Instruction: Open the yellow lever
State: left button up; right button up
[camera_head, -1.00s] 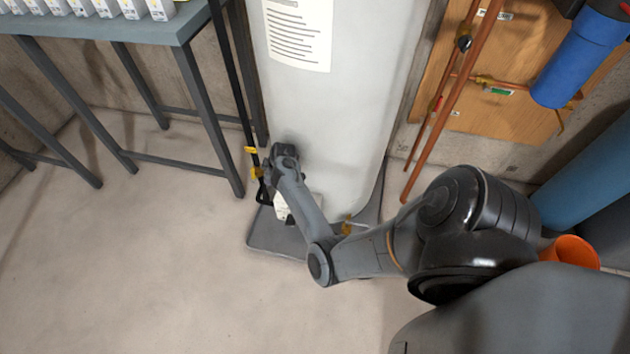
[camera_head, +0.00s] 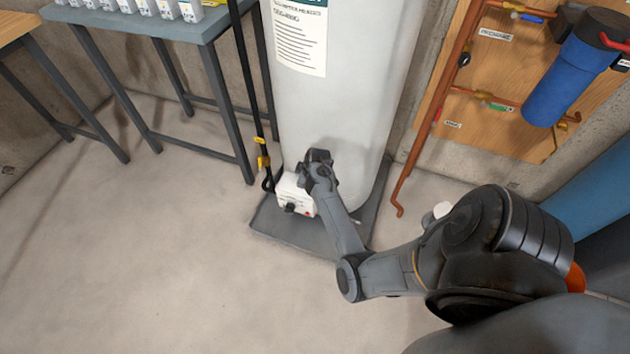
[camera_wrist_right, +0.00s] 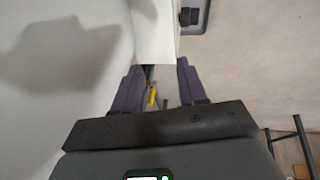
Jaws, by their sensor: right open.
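Two small yellow parts show on the black pipes beside the white tank in the head view: an upper one (camera_head: 260,140) and a lower one (camera_head: 263,162). I cannot tell which is the lever. A yellow lever-like piece (camera_wrist_right: 152,97) also shows in the right wrist view, beyond and between the fingers. My right gripper (camera_head: 318,158) is in front of the lower tank, right of the yellow parts and apart from them. In the right wrist view its fingers (camera_wrist_right: 160,75) are spread and empty. My left gripper is not in view.
The white tank (camera_head: 338,105) stands on a grey base (camera_head: 290,232). A white box (camera_head: 290,190) sits low on its front, close to my gripper. A grey table (camera_head: 170,28) is left, copper pipes (camera_head: 430,130) and a blue filter (camera_head: 570,75) right. The floor in front is clear.

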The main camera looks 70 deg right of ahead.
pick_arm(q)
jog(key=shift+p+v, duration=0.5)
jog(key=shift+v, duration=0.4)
pick_arm(e)
jog(key=shift+s+a+r, duration=0.1)
jog(key=shift+s+r, duration=0.5)
jog(key=shift+s, duration=0.25)
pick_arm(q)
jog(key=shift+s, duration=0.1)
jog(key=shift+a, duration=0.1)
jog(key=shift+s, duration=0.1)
pick_arm(e)
jog(key=shift+s, duration=0.1)
jog(key=shift+c, duration=0.4)
